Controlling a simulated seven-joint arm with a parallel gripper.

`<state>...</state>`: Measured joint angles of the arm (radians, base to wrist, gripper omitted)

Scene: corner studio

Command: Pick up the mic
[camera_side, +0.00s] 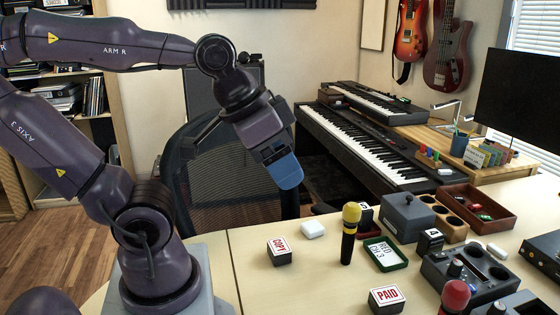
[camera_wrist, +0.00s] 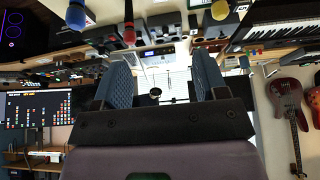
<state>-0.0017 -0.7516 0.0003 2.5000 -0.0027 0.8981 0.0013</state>
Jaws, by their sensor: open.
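A microphone with a yellow foam head and black body (camera_side: 349,234) stands upright on the desk in the side view. A second microphone with a red head (camera_side: 455,296) is at the bottom edge, partly cut off. In the wrist view, the yellow head (camera_wrist: 76,16), the red head (camera_wrist: 129,37) and a blue head (camera_wrist: 220,10) hang from the top, as the picture is upside down. My gripper (camera_side: 285,172) is above the desk's far edge, up and left of the yellow microphone, apart from it. In the wrist view my gripper (camera_wrist: 164,72) is open, with nothing between its blue fingers.
A COPY stamp block (camera_side: 279,251) and a white block (camera_side: 313,230) lie left of the yellow microphone. A PAID block (camera_side: 386,299) is in front. A green-framed card (camera_side: 385,254) and a grey box (camera_side: 408,217) stand to the right. A chair (camera_side: 225,170) is behind my gripper.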

